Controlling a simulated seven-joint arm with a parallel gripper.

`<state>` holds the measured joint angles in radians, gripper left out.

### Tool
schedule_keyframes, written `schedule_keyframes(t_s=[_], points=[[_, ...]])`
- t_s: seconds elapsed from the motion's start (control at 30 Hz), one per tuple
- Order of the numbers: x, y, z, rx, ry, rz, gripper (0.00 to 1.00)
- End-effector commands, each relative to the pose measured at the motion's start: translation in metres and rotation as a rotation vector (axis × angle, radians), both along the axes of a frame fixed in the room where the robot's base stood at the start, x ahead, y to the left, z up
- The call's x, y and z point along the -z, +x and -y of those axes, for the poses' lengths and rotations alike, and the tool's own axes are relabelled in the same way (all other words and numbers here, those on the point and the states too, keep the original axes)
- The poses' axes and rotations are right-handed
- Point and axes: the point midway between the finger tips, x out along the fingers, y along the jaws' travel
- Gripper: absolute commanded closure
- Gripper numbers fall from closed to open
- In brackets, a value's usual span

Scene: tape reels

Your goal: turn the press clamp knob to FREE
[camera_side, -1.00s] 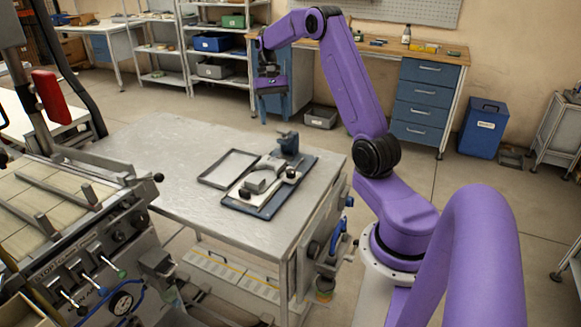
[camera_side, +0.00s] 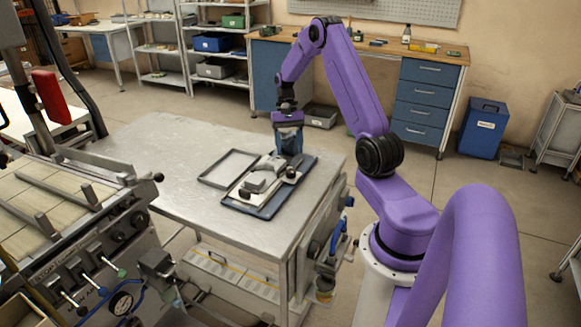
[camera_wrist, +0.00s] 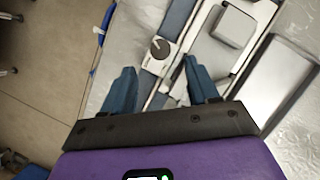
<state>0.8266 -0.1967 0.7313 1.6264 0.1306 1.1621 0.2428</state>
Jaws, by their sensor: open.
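The clamp knob (camera_wrist: 160,47) is a dark round knob with a pale pointer mark, set on a light plate with small lettering that I cannot read. In the side view the knob (camera_side: 291,173) is a small black spot at the right of the grey press clamp (camera_side: 262,180). My gripper (camera_wrist: 159,66) is open and empty, with its blue fingers apart. In the wrist view the knob shows just beyond the fingertips, between their lines. In the side view my gripper (camera_side: 289,148) points down behind the knob, above the back of the board. I see no contact with the knob.
The clamp sits on a dark blue board (camera_side: 268,212) on a metal table (camera_side: 160,150). An empty shallow frame (camera_side: 204,181) lies to its left. A blue fixture behind the clamp is mostly hidden by my gripper. The table's left part is clear.

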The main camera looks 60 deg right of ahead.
Motion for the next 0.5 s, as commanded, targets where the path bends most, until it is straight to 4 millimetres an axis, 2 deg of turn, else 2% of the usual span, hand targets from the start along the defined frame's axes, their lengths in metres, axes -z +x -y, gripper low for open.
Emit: schedule_keyframes(t_s=[0.2,0.5], points=[[0.036,-0.010,-0.013,0.000,0.004,-0.004,0.41],[0.060,-0.015,-0.021,-0.001,0.000,-0.001,0.41]])
